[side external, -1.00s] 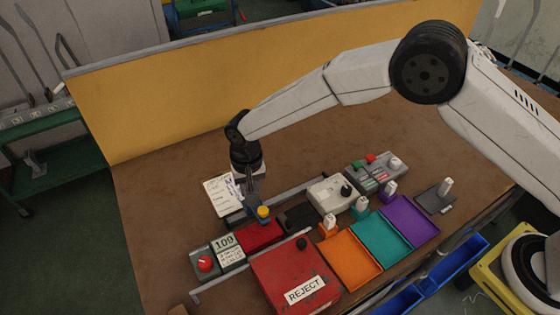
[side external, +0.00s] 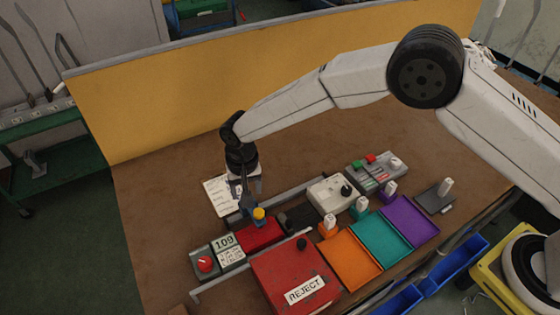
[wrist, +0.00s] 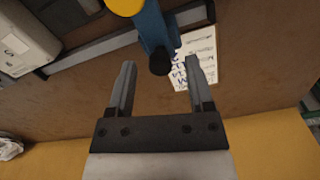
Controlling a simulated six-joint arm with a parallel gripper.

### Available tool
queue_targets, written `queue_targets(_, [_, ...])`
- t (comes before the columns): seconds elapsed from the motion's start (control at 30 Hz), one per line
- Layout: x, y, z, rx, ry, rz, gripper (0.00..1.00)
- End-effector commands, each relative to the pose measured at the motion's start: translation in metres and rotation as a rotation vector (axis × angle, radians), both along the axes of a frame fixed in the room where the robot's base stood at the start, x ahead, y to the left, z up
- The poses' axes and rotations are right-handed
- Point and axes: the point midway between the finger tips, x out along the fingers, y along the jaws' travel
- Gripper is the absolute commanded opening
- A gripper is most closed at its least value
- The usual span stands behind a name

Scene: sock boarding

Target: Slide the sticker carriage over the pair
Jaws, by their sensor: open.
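A blue bar (side external: 246,210) with a yellow cap (side external: 259,214) stands beside the red block (side external: 262,233) at the rail's left end. I cannot tell for sure that it is the sticker carriage. It also shows in the wrist view (wrist: 152,28), with a black end. My gripper (side external: 246,195) is above it, open. In the wrist view my two fingers (wrist: 161,61) stand apart on either side of the black end, with gaps visible. A dark flat patch (side external: 297,219) lies right of the red block. I cannot make out the pair.
A written sheet (side external: 216,197) lies behind my gripper. The brown table behind is clear.

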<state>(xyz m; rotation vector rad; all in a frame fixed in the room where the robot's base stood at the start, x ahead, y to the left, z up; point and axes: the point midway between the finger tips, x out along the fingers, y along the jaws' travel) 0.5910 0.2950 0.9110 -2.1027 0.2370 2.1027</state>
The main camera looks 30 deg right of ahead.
Motion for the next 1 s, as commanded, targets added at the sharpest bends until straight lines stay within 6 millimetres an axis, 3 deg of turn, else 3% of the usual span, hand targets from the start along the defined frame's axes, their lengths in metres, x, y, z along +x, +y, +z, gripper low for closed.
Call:
queue_targets(0.17, [0.000, 0.000, 0.011, 0.001, -0.001, 0.000, 0.67])
queue_targets(0.63, [0.000, 0.000, 0.067, 0.001, -0.001, 0.000, 0.67])
queue_targets(1.0, [0.000, 0.000, 0.077, 0.000, 0.000, 0.000, 0.67])
